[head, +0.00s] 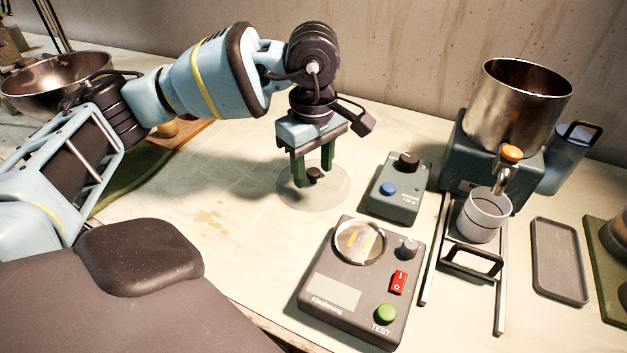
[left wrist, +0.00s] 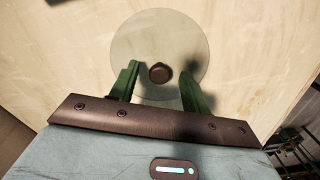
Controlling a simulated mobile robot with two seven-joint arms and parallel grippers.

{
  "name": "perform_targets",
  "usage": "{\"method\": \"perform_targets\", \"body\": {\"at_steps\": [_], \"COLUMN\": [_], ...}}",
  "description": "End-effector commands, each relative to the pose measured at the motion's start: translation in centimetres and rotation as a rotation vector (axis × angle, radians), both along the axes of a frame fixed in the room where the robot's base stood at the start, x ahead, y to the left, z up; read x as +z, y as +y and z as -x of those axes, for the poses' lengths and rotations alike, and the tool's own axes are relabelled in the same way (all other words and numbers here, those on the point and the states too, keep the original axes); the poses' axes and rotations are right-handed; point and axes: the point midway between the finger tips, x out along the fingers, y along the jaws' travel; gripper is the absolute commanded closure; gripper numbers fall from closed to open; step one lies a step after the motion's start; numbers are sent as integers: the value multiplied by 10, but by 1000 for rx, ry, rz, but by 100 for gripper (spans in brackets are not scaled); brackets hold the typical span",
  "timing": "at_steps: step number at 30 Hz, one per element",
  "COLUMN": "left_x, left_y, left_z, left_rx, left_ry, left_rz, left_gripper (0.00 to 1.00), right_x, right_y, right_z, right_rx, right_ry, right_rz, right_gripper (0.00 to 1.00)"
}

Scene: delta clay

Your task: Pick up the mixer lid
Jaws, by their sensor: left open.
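The mixer lid (head: 324,194) is a clear round disc with a dark knob (head: 314,175) at its middle, lying flat on the table. In the left wrist view the lid (left wrist: 160,35) shows whole at the top, with its knob (left wrist: 160,73) between the finger tips. My left gripper (head: 313,176) points down over the lid with its two green fingers on either side of the knob. The fingers are open, and gaps show on both sides of the knob in the left wrist view (left wrist: 160,85). My right gripper is not in view.
Further right are a steel pot (head: 518,105) on a machine, a grey cup (head: 482,220) on a metal rack and a tray (head: 560,262). Table left of the lid is mostly clear.

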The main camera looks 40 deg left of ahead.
Motion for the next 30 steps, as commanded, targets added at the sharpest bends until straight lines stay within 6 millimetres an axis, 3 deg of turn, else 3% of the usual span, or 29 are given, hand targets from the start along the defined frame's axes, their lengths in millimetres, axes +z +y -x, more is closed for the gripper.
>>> {"method": "perform_targets", "body": {"at_steps": [4, 15, 23, 30], "left_x": [0, 1, 4, 40], "left_y": [0, 0, 0, -1], "left_z": [0, 0, 0, -1], "left_rx": [0, 0, 0, -1], "left_ry": [0, 0, -1, -5], "left_rz": [0, 0, 1, 3], "left_gripper": [54, 100, 100, 100], "right_x": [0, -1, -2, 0], "right_y": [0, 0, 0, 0], "right_z": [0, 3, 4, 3], "right_rx": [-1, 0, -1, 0], "right_ry": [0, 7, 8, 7], "right_rz": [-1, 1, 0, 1], "right_gripper": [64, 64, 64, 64]}}
